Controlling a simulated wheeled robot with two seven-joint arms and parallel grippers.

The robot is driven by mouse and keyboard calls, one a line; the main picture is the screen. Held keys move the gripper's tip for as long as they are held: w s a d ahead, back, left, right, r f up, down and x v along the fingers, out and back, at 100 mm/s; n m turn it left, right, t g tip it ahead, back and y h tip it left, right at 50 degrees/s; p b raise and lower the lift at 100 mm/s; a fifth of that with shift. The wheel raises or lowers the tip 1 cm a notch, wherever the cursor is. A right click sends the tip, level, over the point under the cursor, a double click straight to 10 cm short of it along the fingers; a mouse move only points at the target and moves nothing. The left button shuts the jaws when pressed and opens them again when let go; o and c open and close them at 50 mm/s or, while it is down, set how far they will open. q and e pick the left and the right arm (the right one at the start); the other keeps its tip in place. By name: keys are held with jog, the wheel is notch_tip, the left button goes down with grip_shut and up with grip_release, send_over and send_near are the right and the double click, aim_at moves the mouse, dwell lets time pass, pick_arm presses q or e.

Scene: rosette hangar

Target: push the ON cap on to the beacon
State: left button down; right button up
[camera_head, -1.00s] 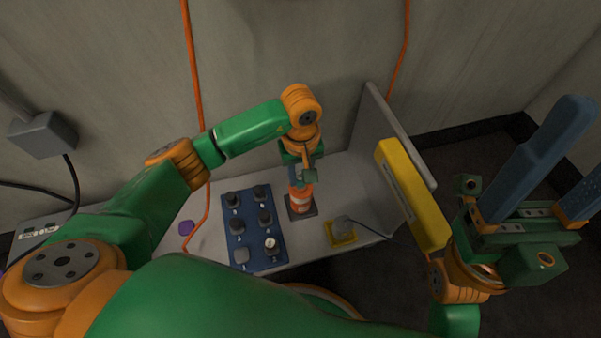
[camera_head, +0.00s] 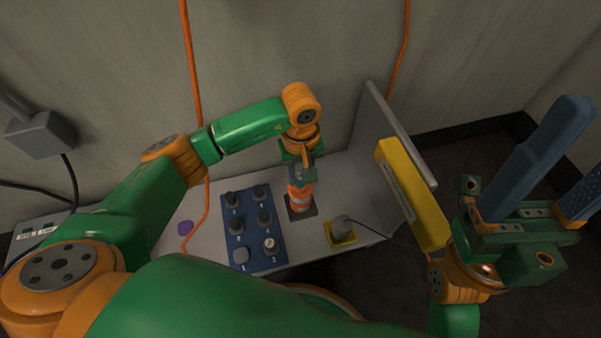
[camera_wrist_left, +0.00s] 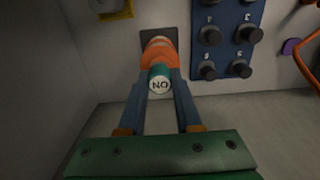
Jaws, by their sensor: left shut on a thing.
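The beacon (camera_head: 299,197), orange with pale bands, stands on a dark square plate on the grey bench. It also shows in the left wrist view (camera_wrist_left: 158,53). The ON cap (camera_wrist_left: 160,82) is teal with a white face marked ON, upside down in the left wrist view. My left gripper (camera_head: 301,176) points down over the beacon. Its blue fingers (camera_wrist_left: 161,92) are shut on the cap. The cap is in line with the beacon's top and appears to touch it; I cannot tell how far down it sits. My right gripper (camera_head: 560,185) is open and empty at the right, away from the bench.
A blue panel (camera_head: 234,220) with several dark knobs lies left of the beacon. A yellow block with a grey knob (camera_head: 342,229) and a cable is to its right. A grey upright panel (camera_head: 370,130) and yellow box (camera_head: 412,195) border the right. A purple piece (camera_head: 185,228) lies left.

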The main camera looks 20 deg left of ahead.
dwell(0.6)
pick_arm(q)
jog(key=shift+f+b, duration=0.4)
jog(key=shift+b, duration=0.15)
jog(key=shift+f, duration=0.1)
dwell(0.4)
jog(key=c, duration=0.5)
grip_release()
